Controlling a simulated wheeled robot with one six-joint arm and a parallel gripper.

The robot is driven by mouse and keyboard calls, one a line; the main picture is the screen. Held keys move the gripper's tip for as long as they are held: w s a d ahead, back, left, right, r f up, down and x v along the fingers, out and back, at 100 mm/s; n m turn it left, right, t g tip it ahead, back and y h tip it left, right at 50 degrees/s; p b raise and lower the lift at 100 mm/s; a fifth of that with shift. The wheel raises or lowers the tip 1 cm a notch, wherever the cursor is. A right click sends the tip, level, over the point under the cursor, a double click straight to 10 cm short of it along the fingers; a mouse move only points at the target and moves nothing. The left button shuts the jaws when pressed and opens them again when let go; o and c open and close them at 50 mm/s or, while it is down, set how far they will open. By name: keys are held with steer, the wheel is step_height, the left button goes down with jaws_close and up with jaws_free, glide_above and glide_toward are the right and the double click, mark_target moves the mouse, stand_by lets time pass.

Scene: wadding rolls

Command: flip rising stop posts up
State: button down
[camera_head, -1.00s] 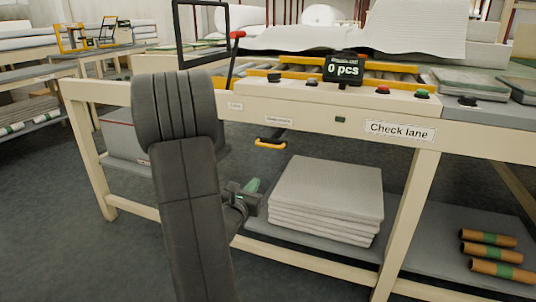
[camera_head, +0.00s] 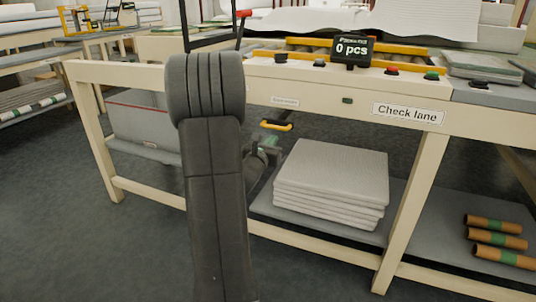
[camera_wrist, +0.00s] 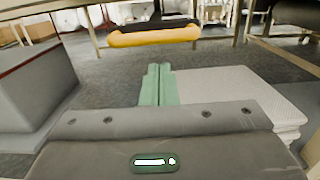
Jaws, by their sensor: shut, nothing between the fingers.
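A black lever with a yellow grip (camera_head: 276,126) hangs under the front edge of the check lane table (camera_head: 408,113). In the wrist view the yellow grip (camera_wrist: 155,38) crosses the upper middle, level. My gripper (camera_head: 268,142) is just below it in the head view, partly hidden by my arm. In the wrist view its green fingers (camera_wrist: 157,68) are together and empty, pointing toward the space under the grip, with a visible gap between. No stop posts can be made out with certainty; my arm hides part of the lane.
A roller lane with yellow rails (camera_head: 300,57) and a display reading 0 pcs (camera_head: 352,49) lie on top. Stacked white pads (camera_head: 330,180) sit on the lower shelf, right of my gripper. A grey box (camera_wrist: 35,85) is at left.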

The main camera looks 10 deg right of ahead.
steer(key=shift+w+d+r, duration=0.1)
steer(key=shift+w+r, duration=0.05)
steer(key=shift+r, duration=0.5)
steer(key=shift+r+p, duration=0.35)
steer(key=shift+r, duration=2.05)
steer(key=shift+f, duration=0.1)
